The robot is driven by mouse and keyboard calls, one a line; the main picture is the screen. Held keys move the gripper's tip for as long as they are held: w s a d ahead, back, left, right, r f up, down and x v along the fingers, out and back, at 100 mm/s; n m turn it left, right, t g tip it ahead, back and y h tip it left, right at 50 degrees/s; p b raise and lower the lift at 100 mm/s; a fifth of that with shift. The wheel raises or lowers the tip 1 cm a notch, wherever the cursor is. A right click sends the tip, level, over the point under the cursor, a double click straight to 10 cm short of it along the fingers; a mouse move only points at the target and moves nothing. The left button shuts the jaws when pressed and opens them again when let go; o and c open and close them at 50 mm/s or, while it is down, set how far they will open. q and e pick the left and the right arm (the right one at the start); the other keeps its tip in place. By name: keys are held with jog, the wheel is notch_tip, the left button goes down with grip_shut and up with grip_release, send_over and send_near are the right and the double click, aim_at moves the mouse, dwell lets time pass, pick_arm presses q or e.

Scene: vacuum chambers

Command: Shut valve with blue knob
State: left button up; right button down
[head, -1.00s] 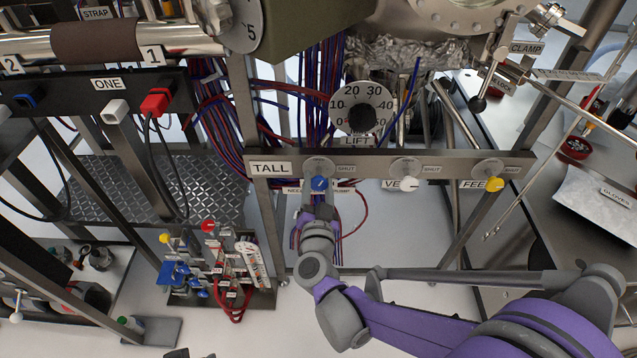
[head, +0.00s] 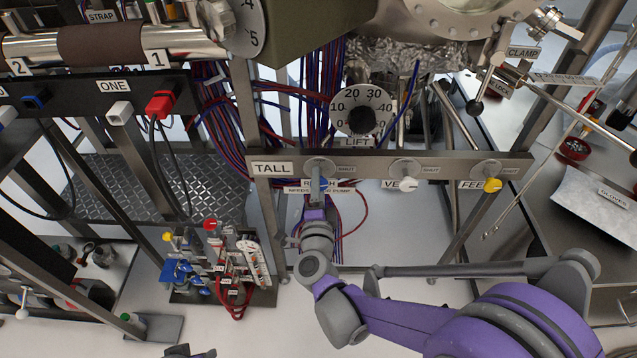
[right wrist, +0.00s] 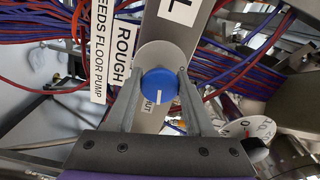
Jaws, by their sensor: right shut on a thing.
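The blue knob (right wrist: 159,84) sits on a round plate on the metal bar marked TALL (head: 271,169), above the ROUGH label (right wrist: 123,52). Part of the SHUT label shows just below the knob there. My right gripper (right wrist: 160,88) is shut on the knob, one finger on each side. In the head view, this gripper (head: 318,180) reaches up from below and hides most of the knob. A dark grey piece at the bottom edge may be my left gripper; its jaws are unclear.
On the same bar, a white knob (head: 407,184) and a yellow knob (head: 492,186) stand to the right. The LIFT dial (head: 361,109) is above, with red and blue cables (head: 318,90) behind. A small rack (head: 222,265) stands lower left.

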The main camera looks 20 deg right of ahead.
jog(key=shift+m, duration=1.1)
jog(key=shift+c, duration=1.3)
grip_release()
jog(key=p+v, duration=0.1)
jog(key=v, duration=0.9)
jog(key=shift+s, duration=0.4)
jog(key=shift+a+r, duration=0.1)
